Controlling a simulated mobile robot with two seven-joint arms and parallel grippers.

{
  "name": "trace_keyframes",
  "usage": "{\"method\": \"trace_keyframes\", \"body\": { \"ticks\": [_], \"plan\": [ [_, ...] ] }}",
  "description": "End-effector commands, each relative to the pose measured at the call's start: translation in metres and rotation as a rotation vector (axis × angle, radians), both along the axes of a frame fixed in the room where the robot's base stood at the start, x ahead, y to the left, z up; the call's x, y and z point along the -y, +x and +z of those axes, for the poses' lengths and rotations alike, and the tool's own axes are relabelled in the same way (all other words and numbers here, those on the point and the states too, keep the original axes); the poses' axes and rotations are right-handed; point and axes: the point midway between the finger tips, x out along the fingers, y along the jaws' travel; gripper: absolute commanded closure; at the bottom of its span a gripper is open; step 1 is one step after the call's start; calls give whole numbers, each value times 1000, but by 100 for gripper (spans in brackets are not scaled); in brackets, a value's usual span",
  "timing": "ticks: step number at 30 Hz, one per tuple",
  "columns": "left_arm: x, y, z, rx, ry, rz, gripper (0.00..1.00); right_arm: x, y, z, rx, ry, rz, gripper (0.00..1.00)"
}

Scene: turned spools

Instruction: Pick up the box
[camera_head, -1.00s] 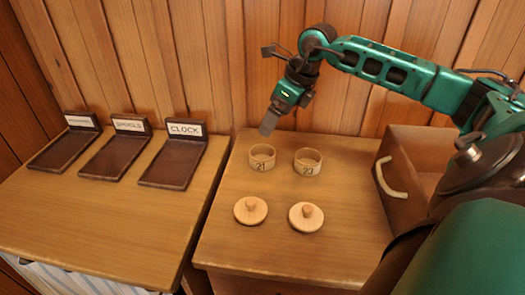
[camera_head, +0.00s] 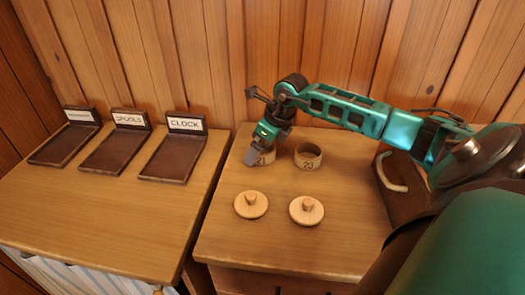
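Two small round wooden boxes without lids stand at the back of the right-hand table. The box marked 21 (camera_head: 267,157) is partly hidden behind my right gripper (camera_head: 252,157). The box marked 23 (camera_head: 308,157) stands just to its right and is fully in view. My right gripper points down at the left side of box 21. I cannot tell whether it touches the box, or whether its fingers are open or shut. My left gripper is not in view.
Two round knobbed lids, a left one (camera_head: 251,205) and a right one (camera_head: 306,210), lie in front. A brown handled container (camera_head: 402,203) is at right, partly behind my arm. Three labelled trays, including CLOCK (camera_head: 172,164) and SPOOLS (camera_head: 117,155), stand on the left table (camera_head: 90,220).

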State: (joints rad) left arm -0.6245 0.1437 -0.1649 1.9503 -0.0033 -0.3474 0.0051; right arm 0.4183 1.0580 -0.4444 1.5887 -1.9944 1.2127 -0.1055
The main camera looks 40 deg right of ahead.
Motion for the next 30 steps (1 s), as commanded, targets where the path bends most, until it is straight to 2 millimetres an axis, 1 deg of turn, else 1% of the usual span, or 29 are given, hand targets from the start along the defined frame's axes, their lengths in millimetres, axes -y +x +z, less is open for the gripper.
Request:
{"method": "trace_keyframes", "body": {
  "ticks": [2,8,24,25,30],
  "plan": [
    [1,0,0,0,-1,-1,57,-1,1,-3,0,0,0,2],
    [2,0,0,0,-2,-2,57,0,1,-3,0,-1,0,2],
    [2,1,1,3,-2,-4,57,0,1,-3,0,-1,0,54],
    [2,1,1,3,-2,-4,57,0,1,-2,0,-1,0,56],
    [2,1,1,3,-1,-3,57,0,1,-2,0,-1,0,56]
  ]
}}
